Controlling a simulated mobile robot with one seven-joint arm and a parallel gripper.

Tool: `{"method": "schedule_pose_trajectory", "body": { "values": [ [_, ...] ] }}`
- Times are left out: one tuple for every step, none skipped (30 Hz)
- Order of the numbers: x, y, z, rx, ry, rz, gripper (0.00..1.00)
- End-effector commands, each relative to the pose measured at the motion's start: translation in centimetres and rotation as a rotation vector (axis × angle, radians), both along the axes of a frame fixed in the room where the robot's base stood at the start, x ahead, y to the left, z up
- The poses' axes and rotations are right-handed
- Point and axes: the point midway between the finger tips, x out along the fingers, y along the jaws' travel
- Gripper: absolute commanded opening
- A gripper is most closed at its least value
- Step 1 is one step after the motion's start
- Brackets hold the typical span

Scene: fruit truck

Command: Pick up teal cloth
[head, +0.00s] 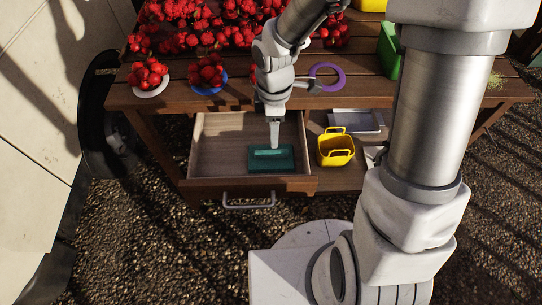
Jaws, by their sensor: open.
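The teal cloth (270,158) is a small flat rectangle lying in the open wooden drawer (221,150), toward its front right. My gripper (274,146) points down over the cloth, its tips close to the cloth's upper edge. Whether the tips touch the cloth I cannot tell from this angle. The gripper is open with nothing visible held in it.
The wooden table (125,97) above the drawer holds many red fruits, a white plate (150,90), a blue plate (207,89), a purple ring (327,76) and a green box (389,50). A yellow basket (336,150) and a white tray (358,121) sit right of the drawer.

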Motion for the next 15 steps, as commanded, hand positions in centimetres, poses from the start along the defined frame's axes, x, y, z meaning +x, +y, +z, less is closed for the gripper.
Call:
{"method": "schedule_pose_trajectory", "body": {
  "values": [
    [-0.1,0.0,-1.5,0.0,0.003,0.0,0.55],
    [-0.1,0.0,-2.0,0.0,0.003,0.0,0.55],
    [-0.1,0.0,-2.6,-0.001,0.003,0.001,0.55],
    [0.0,0.0,-3.0,-0.001,0.002,0.001,0.55],
    [0.0,0.0,-3.3,0.0,0.001,0.0,0.55],
    [0.0,0.0,-3.6,0.0,0.001,-0.001,0.55],
    [0.0,0.0,-3.8,0.0,0.001,-0.001,0.55],
    [0.0,0.0,-3.9,0.0,0.001,-0.001,0.55],
    [0.0,0.0,-4.0,0.0,0.0,-0.002,0.55],
    [0.0,0.0,-4.1,0.0,0.0,-0.002,0.55],
    [0.0,0.0,-4.2,0.0,0.0,-0.002,0.55],
    [0.1,0.0,-4.4,0.0,0.0,-0.001,0.55],
    [0.1,0.1,-4.7,0.0,0.0,-0.001,0.55],
    [0.2,0.1,-5.0,0.0,0.0,0.0,0.55],
    [0.2,0.2,-5.5,-0.001,0.0,0.0,0.55]
  ]
}}
